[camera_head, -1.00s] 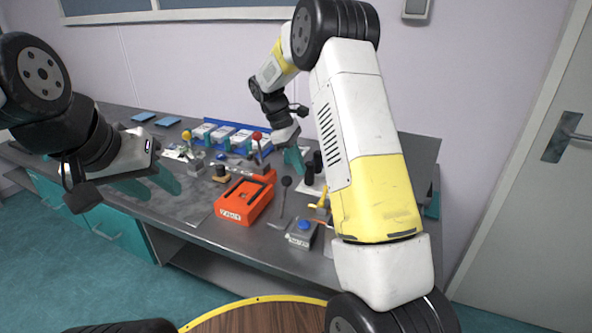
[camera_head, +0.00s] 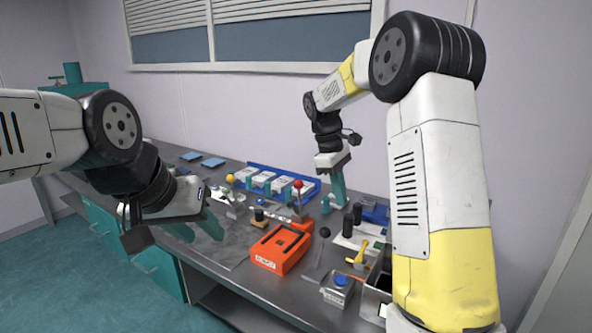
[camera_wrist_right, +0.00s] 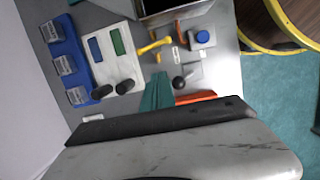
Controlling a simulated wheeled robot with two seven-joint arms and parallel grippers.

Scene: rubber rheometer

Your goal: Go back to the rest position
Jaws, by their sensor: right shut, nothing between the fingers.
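My left gripper (camera_head: 197,229) is at the left of the head view, over the left part of the grey bench (camera_head: 225,252). Its two teal fingers are apart with nothing visible between them. My right gripper (camera_head: 337,188) points down over the back of the bench, near the blue tray. Its teal fingers are shut and empty. They also show in the right wrist view (camera_wrist_right: 156,92), above the bench. My right arm fills much of the right of the head view and hides the bench's right end.
An orange box (camera_head: 281,248), a blue tray of white boxes (camera_head: 262,178), black cylinders (camera_head: 348,222), a yellow-handled tool (camera_head: 357,254) and a blue-button box (camera_head: 338,289) stand on the bench. A wall with a window is behind. Teal floor is clear at lower left.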

